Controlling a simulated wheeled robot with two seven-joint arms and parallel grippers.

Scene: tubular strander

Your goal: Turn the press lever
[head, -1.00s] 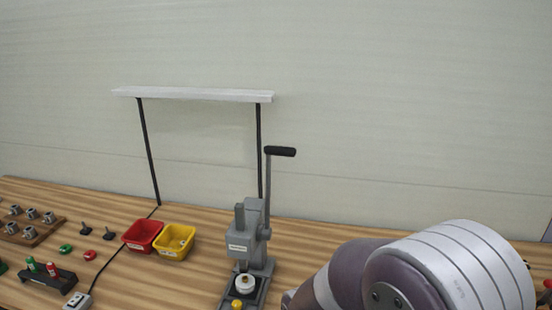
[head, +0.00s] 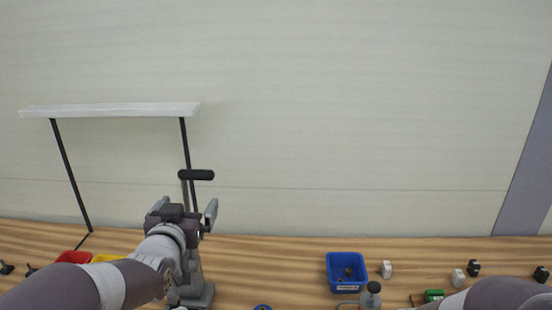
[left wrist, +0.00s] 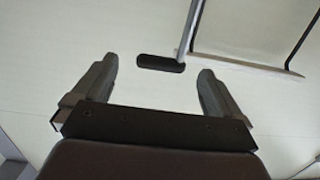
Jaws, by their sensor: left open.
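The press lever has a black handle (head: 196,174) at the top of a grey rod. The grey press (head: 194,285) stands on the wooden bench, largely hidden behind my left arm. My left gripper (head: 182,211) is open and empty, in front of the press and a little below the handle in the head view. In the left wrist view the handle (left wrist: 160,63) shows beyond and between the two open fingers (left wrist: 155,85), with no visible contact. Part of my right arm shows at the bottom right of the head view; its gripper is out of frame.
A white shelf or lamp bar (head: 110,109) on black posts stands behind the press. Red (head: 72,257) and yellow (head: 108,258) bins lie at the left, partly hidden by my arm. A blue bin (head: 347,272) sits right of the press, with small parts beyond it. Bench between press and blue bin is mostly clear.

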